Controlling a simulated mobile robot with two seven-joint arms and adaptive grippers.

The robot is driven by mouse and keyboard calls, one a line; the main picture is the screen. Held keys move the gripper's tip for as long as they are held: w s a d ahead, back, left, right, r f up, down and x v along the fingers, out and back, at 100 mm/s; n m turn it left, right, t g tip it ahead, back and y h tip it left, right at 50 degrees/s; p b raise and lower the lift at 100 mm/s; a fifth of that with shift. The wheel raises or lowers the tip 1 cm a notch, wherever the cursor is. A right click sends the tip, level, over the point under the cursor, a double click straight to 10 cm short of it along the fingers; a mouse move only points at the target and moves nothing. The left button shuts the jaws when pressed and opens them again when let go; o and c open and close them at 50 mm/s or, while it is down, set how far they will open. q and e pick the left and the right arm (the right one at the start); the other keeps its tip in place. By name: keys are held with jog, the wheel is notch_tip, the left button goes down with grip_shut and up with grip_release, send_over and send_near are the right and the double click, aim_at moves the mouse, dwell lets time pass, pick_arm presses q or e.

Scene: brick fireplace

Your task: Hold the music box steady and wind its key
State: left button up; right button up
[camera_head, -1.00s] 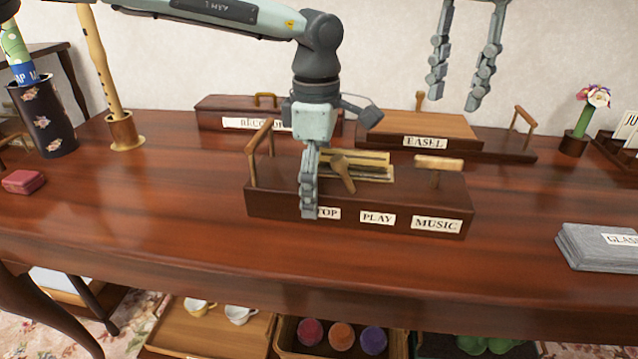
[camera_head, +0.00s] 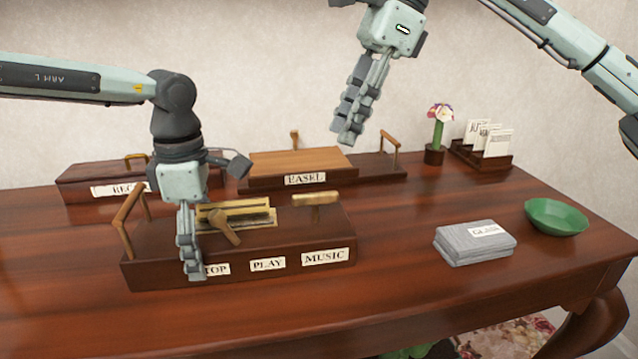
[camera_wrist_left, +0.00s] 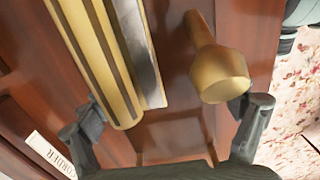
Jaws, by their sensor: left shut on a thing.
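The music box (camera_head: 235,262) is a long dark wooden box with STOP, PLAY and MUSIC labels, upright on the table. A pale wooden crossbar on a post, seemingly its key (camera_head: 316,198), stands at its right end. A wooden lever (camera_head: 222,225) and brass works (camera_head: 238,208) are on top; the brass cylinder (camera_wrist_left: 98,60) and lever knob (camera_wrist_left: 220,75) fill the left wrist view. My left gripper (camera_head: 192,268) is shut on the box at its left part, one finger over the front face. My right gripper (camera_head: 348,132) hangs empty above and behind the key; its finger gap is hard to see.
The RECORDER case (camera_head: 100,178) and EASEL box (camera_head: 300,165) stand behind the music box. Grey folded cloths (camera_head: 475,244), a green bowl (camera_head: 556,218), a flower vase (camera_head: 435,153) and a card rack (camera_head: 482,152) are to the right. Table between box and cloths is clear.

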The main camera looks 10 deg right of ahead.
aim_at(316, 193)
jog(key=x, duration=1)
jog(key=shift+a+f, duration=0.1)
jog(key=shift+f, duration=0.2)
jog(key=shift+c, duration=0.6)
grip_shut()
